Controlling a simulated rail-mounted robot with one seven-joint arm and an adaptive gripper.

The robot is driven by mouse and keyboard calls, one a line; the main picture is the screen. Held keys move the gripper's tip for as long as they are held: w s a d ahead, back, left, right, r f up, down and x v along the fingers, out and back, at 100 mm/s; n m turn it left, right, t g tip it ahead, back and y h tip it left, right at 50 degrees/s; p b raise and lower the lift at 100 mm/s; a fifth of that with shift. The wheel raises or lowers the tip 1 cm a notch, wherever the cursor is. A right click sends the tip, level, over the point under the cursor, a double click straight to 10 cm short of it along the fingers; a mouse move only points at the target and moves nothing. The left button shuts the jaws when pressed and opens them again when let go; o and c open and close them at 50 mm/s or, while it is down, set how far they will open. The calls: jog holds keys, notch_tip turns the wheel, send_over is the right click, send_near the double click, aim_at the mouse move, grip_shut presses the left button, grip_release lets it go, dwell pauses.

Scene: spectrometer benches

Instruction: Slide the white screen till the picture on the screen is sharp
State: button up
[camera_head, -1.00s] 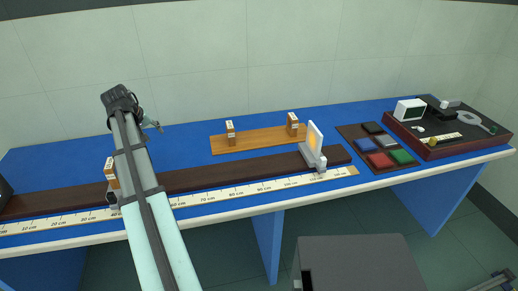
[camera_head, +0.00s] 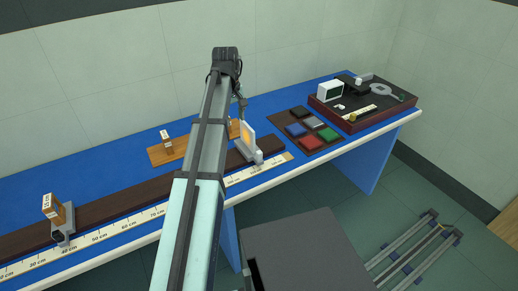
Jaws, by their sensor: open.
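The white screen (camera_head: 248,140) stands upright on its holder near the right end of the dark rail (camera_head: 108,203), with an orange-yellow patch of light on its face. Whether that picture is sharp is too small to tell. My gripper (camera_head: 242,107) is small and partly hidden by my arm; it is open, above and just behind the screen's upper edge in this view. I cannot tell whether it touches the screen. A lens holder (camera_head: 63,226) with a labelled wooden block (camera_head: 52,207) stands on the rail at the left, near the 40 cm mark.
A scale strip (camera_head: 115,229) runs along the bench's front edge. A wooden board (camera_head: 158,154) with labelled blocks lies behind the rail, partly hidden by my arm. Right of the screen are a tray of coloured plates (camera_head: 286,116) and a dark red-edged tray (camera_head: 371,123) of instruments.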

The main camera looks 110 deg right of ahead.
jog(key=r, duration=0.2)
send_over(259, 152)
jog(key=p, duration=0.1)
jog(key=shift+t, duration=0.4)
notch_tip(259, 152, down, 18)
jog(key=p, duration=0.3)
jog(key=shift+r+p, duration=0.25)
jog(key=shift+p, duration=0.05)
grip_shut()
